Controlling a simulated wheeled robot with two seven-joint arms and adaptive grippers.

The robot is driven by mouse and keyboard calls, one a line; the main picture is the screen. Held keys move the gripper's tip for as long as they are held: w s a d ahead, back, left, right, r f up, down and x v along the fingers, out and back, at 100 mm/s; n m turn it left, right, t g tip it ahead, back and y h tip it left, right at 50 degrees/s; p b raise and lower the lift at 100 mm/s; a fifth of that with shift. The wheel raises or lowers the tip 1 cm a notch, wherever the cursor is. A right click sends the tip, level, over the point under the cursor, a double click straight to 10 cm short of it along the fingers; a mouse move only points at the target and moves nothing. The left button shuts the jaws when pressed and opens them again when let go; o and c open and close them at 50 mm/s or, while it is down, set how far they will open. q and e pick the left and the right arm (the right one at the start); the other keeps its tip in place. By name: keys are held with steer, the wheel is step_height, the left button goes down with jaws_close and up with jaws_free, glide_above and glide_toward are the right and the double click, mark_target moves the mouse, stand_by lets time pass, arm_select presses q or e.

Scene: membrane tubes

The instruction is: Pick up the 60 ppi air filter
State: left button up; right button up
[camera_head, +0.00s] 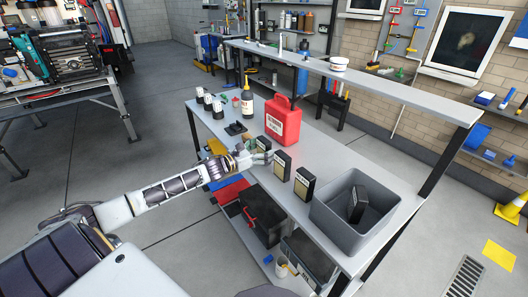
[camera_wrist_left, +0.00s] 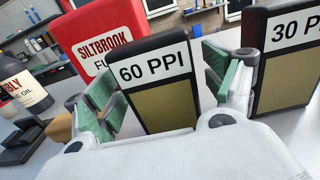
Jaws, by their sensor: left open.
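The 60 ppi air filter (camera_head: 281,165) is an upright black block with a white label on the workbench. In the left wrist view the filter (camera_wrist_left: 163,97) shows "60 PPI" above a tan panel. My left gripper (camera_head: 263,157) is open beside it. In the wrist view its green-padded fingers (camera_wrist_left: 165,85) stand on either side of the filter, with a gap visible at the right; contact at the left I cannot tell. My right gripper is not in view.
The 30 ppi filter (camera_head: 304,183) stands close by on the right. A red fuel can (camera_head: 282,122) is behind, with a dark oil bottle (camera_head: 247,101) to its left. A grey bin (camera_head: 340,232) holding a dark block stands at the bench's right end.

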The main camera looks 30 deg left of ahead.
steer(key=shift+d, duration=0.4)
arm_select(q)
steer(key=c, duration=1.1)
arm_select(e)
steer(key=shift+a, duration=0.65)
arm_select(q)
steer(key=shift+r, duration=0.2)
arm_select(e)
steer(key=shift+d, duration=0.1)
